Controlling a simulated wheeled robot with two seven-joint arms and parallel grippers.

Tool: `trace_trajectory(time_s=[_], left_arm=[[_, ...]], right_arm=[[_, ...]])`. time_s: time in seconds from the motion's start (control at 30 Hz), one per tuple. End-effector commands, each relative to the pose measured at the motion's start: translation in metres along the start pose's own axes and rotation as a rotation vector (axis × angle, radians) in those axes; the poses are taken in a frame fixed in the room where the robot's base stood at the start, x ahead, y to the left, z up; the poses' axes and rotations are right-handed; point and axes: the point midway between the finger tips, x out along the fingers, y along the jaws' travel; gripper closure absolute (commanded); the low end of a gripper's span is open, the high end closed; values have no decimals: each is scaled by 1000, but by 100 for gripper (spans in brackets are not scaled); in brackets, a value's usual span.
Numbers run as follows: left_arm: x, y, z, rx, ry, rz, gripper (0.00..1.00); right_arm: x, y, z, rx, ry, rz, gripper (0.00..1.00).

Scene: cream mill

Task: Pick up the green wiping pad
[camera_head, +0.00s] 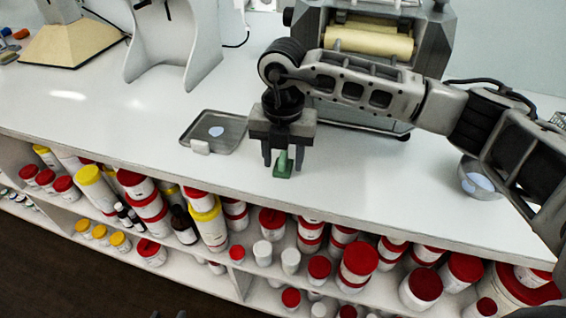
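The green wiping pad (283,168) stands on the white worktop near its front edge, with a narrower raised part on top. My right gripper (283,158) comes in from the right and points down over the pad. Its two dark fingers are apart, one on each side of the pad's upper part. A small gap seems to show on both sides, so the gripper looks open and not closed on the pad. My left gripper is not in view.
A grey tray (232,122) with a pale patch and a small white block (200,147) at its front lies left of the gripper. A mill with cream rollers (368,44) stands behind. A metal bowl (478,180) is at right. Jars fill the shelves below.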

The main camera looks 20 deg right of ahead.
Motion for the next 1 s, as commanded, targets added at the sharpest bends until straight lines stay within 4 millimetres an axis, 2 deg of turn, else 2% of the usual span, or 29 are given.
trace_trajectory(time_s=[0.03, 0.1, 0.57, 0.77, 1.0], left_arm=[[0, 0, 0, -2, 0, 0, 64], [0, 0, 0, -3, 0, 0, 64], [-1, 2, 1, -8, 2, 1, 64], [2, 3, 8, -11, -2, 5, 64], [6, 4, 10, -8, 0, 10, 64]], right_arm=[[0, 0, 0, 0, 0, 0, 70], [0, 0, 0, 0, 0, 0, 89], [-7, 1, 0, -1, 0, 2, 90], [-35, 0, -2, -2, -3, 4, 90], [-90, -19, -46, -5, -6, 4, 90]])
